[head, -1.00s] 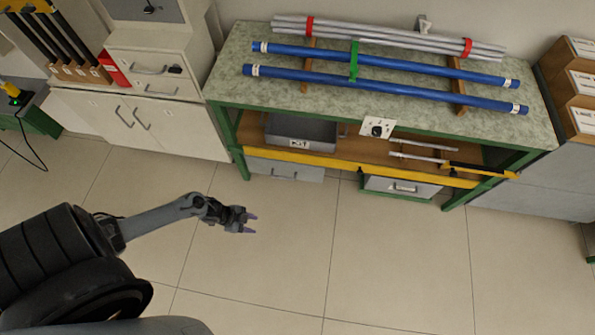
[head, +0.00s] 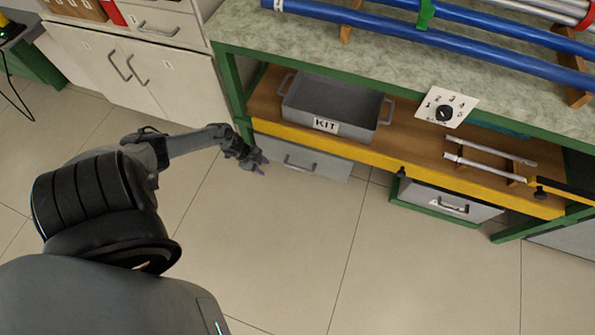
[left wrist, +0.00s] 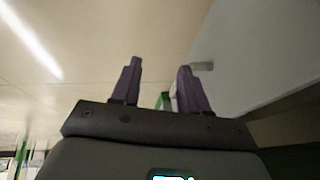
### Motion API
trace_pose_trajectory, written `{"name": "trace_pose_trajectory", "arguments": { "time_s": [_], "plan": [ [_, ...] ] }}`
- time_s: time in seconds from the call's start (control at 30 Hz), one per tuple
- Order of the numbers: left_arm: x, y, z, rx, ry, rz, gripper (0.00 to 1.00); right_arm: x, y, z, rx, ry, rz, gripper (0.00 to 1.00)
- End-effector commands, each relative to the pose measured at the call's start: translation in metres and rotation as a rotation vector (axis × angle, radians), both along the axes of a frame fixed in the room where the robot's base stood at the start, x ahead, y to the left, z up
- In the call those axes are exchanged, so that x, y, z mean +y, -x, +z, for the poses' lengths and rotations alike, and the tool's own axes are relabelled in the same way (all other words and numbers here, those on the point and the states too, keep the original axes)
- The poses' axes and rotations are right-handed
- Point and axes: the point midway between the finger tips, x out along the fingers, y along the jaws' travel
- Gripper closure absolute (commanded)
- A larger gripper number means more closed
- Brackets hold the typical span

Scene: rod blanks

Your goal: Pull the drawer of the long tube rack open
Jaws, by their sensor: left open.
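The long green-framed rack (head: 232,90) stands ahead with blue tubes (head: 460,38) on its top. A grey drawer front (head: 335,168) with a bar handle (head: 299,165) sits low at its left. A second grey drawer (head: 470,208), with its own handle (head: 453,206), is low at the right. My left gripper (head: 263,163) appears just left of the left drawer's handle; its distance from the front is unclear. In the left wrist view the purple fingers (left wrist: 160,82) are open with no object held, and a grey panel (left wrist: 250,60) fills the right side.
A yellow-edged shelf (head: 330,146) with black knobs (head: 403,172) runs above the drawers. It carries a grey KIT tray (head: 352,112) and pale rods (head: 490,145). White cabinets (head: 180,82) stand at the left. The tiled floor (head: 300,250) in front is clear.

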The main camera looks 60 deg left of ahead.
Motion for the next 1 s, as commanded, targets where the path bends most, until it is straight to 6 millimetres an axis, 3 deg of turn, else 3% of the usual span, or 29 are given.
{"name": "trace_pose_trajectory", "arguments": {
  "time_s": [0.37, 0.8, 1.0],
  "plan": [
    [-0.014, -0.035, -0.007, -0.009, 0.001, -0.001, 0.56, 0.001, -0.001, -0.020, -0.004, -0.002, 0.000, 0.57],
    [-0.050, -0.118, -0.009, -0.010, 0.001, -0.001, 0.56, 0.002, -0.001, -0.068, -0.003, -0.007, -0.003, 0.57],
    [-0.053, -0.125, -0.035, -0.006, 0.000, 0.001, 0.56, 0.002, -0.001, -0.090, -0.003, -0.008, -0.004, 0.57]
  ]
}}
